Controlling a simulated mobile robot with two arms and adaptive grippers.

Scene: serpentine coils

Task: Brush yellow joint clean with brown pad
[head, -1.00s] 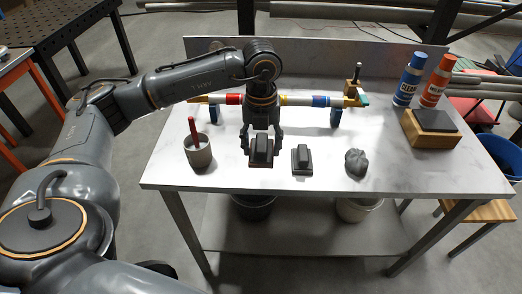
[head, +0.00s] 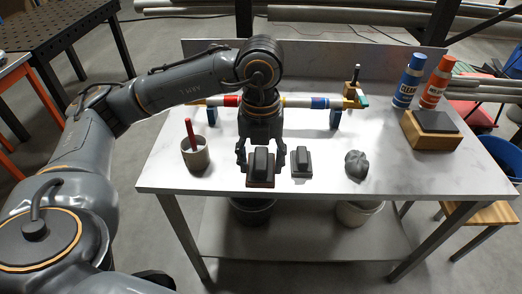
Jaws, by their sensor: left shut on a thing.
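My left gripper (head: 261,157) is shut on a brown pad (head: 260,182), a dark grip block on a brown base. It holds the pad over the front middle of the table. Behind it a pale pipe (head: 298,102) lies across blue supports, with a red joint (head: 231,101) and a blue joint (head: 319,103). The yellow joint (head: 283,102) lies between them, mostly hidden behind my left gripper; only a sliver shows. My right gripper is not in view.
A second, greyer pad (head: 302,163) sits just right of the held one. A crumpled grey rag (head: 356,165), a cup with a red-handled tool (head: 195,154), a blue can (head: 409,82), an orange can (head: 435,83) and a wooden block (head: 431,137) stand on the white table (head: 330,182).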

